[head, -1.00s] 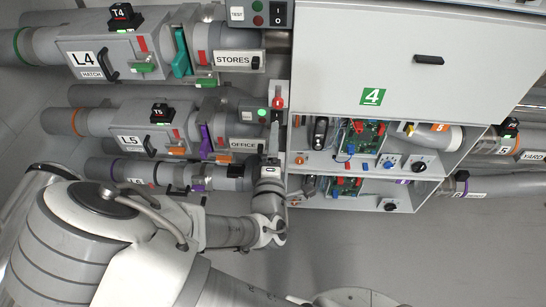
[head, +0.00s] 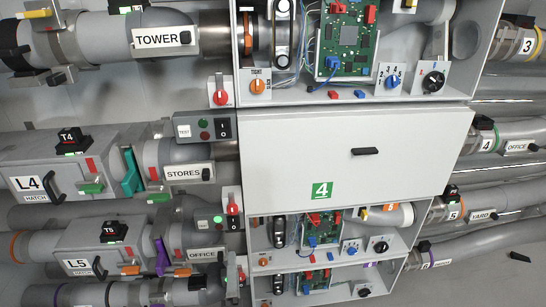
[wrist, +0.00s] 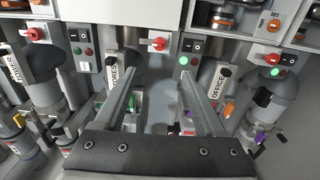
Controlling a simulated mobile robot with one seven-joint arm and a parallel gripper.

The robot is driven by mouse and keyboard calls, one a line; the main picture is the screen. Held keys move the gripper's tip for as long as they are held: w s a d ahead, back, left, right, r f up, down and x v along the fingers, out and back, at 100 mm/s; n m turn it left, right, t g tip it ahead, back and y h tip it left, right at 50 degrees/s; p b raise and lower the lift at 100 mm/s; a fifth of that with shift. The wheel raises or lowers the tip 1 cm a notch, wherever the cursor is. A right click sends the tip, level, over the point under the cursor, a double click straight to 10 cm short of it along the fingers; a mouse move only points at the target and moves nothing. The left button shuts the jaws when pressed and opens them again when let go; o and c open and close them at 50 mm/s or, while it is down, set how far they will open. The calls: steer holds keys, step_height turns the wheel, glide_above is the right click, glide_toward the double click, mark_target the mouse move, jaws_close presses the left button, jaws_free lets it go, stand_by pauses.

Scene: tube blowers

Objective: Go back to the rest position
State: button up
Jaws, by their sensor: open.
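In the wrist view my gripper (wrist: 157,75) is open, its two grey fingers apart with nothing seen between them. It points towards the tube wall, with the STORES label (wrist: 123,79) near its left finger and the OFFICE label (wrist: 220,82) to the right of its right finger. In the head view the bulk of my arm is out of sight, and I cannot make out the gripper there.
The STORES tube (head: 188,173) and OFFICE tube (head: 205,254) run from the left into the cabinet. The white panel marked 4 (head: 350,160) is closed. Open bays with circuit boards (head: 345,40) lie above and below it. Red knobs (wrist: 158,44) and switches jut from the wall.

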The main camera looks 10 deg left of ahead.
steer(key=w+d+f+m+g+h+p, duration=0.1)
steer(key=w+d+m+g+h+p, duration=0.25)
steer(key=m+g, duration=0.4)
steer(key=s+d+r+m+g+y+p, duration=0.15)
steer(key=d+r+m, duration=0.25)
steer(key=r, duration=0.6)
steer(key=d+r+m+g+y+p, duration=0.25)
steer(key=d+r+m, duration=0.25)
steer(key=r, duration=0.4)
steer(key=s+d+r+m+h+p, duration=0.3)
steer(key=s+d+r, duration=0.8)
steer(key=d, duration=0.4)
steer(key=shift+s+r+m+h, duration=0.25)
steer(key=shift+r+m+h, duration=0.3)
steer(key=shift+m+h, duration=0.15)
